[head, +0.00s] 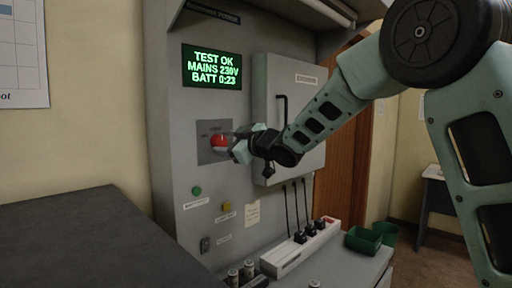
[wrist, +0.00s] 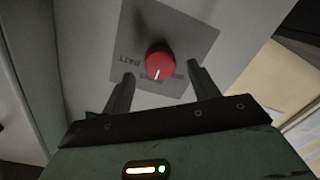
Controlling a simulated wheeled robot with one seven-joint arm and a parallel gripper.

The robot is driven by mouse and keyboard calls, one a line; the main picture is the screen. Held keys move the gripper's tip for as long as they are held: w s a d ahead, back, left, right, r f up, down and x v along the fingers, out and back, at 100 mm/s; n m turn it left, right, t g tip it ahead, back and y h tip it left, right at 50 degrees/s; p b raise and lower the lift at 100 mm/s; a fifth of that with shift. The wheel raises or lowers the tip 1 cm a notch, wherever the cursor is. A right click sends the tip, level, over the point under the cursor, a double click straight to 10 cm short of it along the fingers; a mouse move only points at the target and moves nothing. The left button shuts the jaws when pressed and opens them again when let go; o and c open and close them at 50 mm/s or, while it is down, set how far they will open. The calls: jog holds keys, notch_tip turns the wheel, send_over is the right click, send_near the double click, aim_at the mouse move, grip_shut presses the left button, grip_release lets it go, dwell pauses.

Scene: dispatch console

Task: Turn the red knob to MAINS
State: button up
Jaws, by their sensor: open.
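The red knob (head: 219,141) sits on a grey plate on the front of the console. In the wrist view the knob (wrist: 160,60) is round, with a white pointer line towards the picture's bottom. A label reading BATT (wrist: 130,61) lies left of it. Labels below and right of it are too small or partly hidden to read surely. My gripper (head: 236,146) is at the knob from the right. In the wrist view my gripper (wrist: 160,72) is open, one finger on each side of the knob, with gaps visible; I cannot tell how deep the tips reach.
A green-lettered screen (head: 212,67) reads TEST OK, MAINS 230V, BATT 0:23. A grey cabinet door with a black handle (head: 282,115) stands right of the knob. Below are a green button (head: 197,191), a yellow button (head: 226,206) and a white strip with plugs (head: 300,248).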

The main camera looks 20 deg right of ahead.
jog(key=f+b+v, duration=0.1)
jog(key=b+v, duration=0.2)
jog(key=v, duration=1.2)
jog(key=shift+r, duration=0.4)
